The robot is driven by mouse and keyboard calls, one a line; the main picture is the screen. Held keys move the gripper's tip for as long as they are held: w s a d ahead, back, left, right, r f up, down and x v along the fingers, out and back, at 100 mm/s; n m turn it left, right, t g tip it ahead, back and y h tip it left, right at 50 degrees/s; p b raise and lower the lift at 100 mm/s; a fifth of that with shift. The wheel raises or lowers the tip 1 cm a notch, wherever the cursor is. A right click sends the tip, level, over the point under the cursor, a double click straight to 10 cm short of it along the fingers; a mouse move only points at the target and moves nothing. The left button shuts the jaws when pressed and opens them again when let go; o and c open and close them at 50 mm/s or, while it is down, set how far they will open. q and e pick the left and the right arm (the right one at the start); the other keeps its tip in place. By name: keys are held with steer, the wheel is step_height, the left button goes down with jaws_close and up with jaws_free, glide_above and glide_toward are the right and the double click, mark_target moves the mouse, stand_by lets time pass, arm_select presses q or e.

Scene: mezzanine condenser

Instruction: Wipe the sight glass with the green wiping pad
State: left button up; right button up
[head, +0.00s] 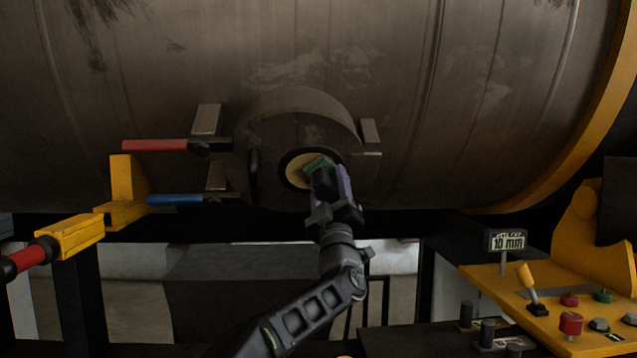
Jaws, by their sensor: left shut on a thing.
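The sight glass (292,173) is a pale yellow disc set in a round dark housing (300,108) on the side of a large drum. The green wiping pad (317,163) lies over the upper right part of the glass. My left gripper (325,178) is shut on the pad, in front of the right side of the glass. The gripper hides the lower part of the pad and some of the glass. I cannot tell whether the pad touches the glass. My right gripper is not in view.
Red (155,146) and blue (175,199) handles stick out left of the housing. A yellow bracket (127,190) stands farther left.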

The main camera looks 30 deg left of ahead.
mark_target(309, 177)
arm_select(q)
steer(key=shift+d+r, duration=0.1)
steer(key=shift+w+d+b, duration=0.1)
steer(key=shift+b, duration=0.35)
stand_by(0.4)
steer(key=shift+s+a+f+b, duration=0.25)
steer(key=shift+s+a+b, duration=0.2)
steer(key=shift+a+b, duration=0.2)
steer(key=shift+s+a+r+b, duration=0.15)
steer(key=shift+s+a+b, duration=0.5)
steer(key=shift+a, duration=0.2)
steer(key=shift+s+a+r, duration=0.15)
steer(key=shift+s+a, duration=0.05)
steer(key=shift+s+a, duration=0.1)
